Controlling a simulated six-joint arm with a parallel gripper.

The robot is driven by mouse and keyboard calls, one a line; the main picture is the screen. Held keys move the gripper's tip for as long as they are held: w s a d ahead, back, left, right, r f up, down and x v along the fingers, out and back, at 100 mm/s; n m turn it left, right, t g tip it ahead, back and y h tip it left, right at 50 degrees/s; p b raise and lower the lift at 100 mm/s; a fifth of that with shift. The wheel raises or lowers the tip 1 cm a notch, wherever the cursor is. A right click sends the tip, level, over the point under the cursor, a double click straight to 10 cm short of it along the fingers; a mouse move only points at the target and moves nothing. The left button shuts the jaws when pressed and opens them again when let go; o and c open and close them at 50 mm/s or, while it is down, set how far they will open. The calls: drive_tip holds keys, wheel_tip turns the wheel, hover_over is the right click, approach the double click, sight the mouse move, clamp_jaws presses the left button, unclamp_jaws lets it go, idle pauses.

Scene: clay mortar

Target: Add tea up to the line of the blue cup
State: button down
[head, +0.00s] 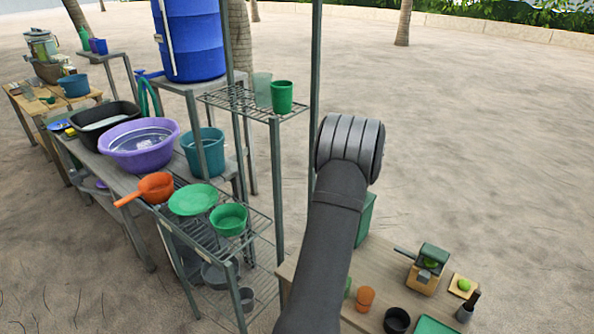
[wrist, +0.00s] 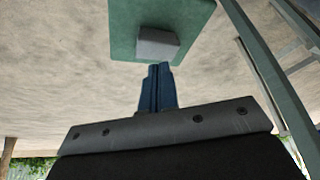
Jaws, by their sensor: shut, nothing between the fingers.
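I cannot make out any tea. My gripper (wrist: 154,66) shows in the wrist view, shut and empty. Its fingertips point at a grey block (wrist: 158,43) on a green panel (wrist: 185,22); I cannot tell whether they touch it. In the head view my arm hides the gripper.
A large blue barrel (head: 192,40) stands behind a wire rack (head: 240,100) holding a green cup (head: 282,97). A purple basin (head: 138,146), orange dipper (head: 156,187) and green bowl (head: 229,219) are at the left. A wooden table (head: 385,262) lies at lower right. Open sand surrounds these.

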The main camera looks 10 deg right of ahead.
drive_tip(key=shift+f, duration=0.15)
idle(0.5)
drive_tip(key=shift+f, duration=0.5)
drive_tip(key=shift+f, duration=0.6)
idle(1.0)
drive_tip(key=shift+r, duration=2.55)
drive_tip(key=shift+f, duration=0.1)
